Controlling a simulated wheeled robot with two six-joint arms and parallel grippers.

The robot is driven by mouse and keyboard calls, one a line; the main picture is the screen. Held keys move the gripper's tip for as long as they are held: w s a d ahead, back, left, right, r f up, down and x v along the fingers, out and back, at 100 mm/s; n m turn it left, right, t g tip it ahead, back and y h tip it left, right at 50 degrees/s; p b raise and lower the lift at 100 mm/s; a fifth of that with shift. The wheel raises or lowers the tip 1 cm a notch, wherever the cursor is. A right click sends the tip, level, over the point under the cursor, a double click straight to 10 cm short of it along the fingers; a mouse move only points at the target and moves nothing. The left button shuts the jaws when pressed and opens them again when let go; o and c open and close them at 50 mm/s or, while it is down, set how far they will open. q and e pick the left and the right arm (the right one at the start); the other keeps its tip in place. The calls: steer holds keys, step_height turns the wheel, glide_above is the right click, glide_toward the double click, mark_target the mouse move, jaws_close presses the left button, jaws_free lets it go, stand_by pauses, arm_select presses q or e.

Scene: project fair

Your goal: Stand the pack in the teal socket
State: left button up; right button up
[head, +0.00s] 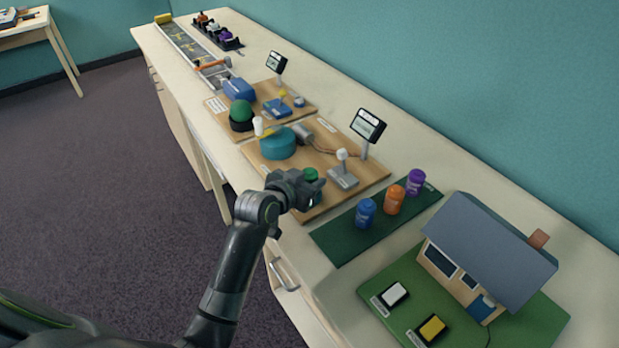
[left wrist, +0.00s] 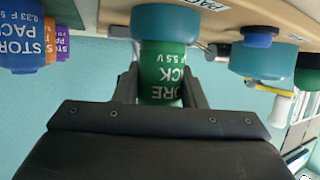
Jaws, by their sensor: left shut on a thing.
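The green pack (head: 310,174) shows just above my left gripper (head: 308,188) in the head view. In the left wrist view, which is upside down, my left gripper (left wrist: 160,92) is shut on this pack (left wrist: 162,68), a finger on each side of it. The teal socket (left wrist: 165,20) is directly beyond the pack's lower end, in line with it. The pack looks upright and meets the socket in the picture; I cannot tell how far it is inside. My right gripper is not in view.
A large teal drum (head: 278,145) and a lever block (head: 342,178) stand on the same wooden board (head: 372,172). Blue (head: 366,212), orange (head: 394,199) and purple (head: 415,182) packs stand on a green mat (head: 340,243). A model house (head: 485,250) is at the right.

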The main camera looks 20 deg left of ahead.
arm_select(q)
steer(key=shift+f+b, duration=0.4)
steer(key=shift+f, duration=0.2)
steer(key=o, duration=0.7)
steer(key=shift+o, duration=0.2)
steer(key=shift+s+a+r+p, duration=0.15)
steer(key=shift+s+r+p, duration=0.2)
steer(key=shift+s+p, duration=0.15)
steer(key=p+v, duration=0.3)
steer(key=v, duration=0.1)
steer(key=p+v, duration=0.3)
steer(key=v, duration=0.2)
steer(key=shift+s+a, duration=0.15)
steer(key=shift+s, duration=0.3)
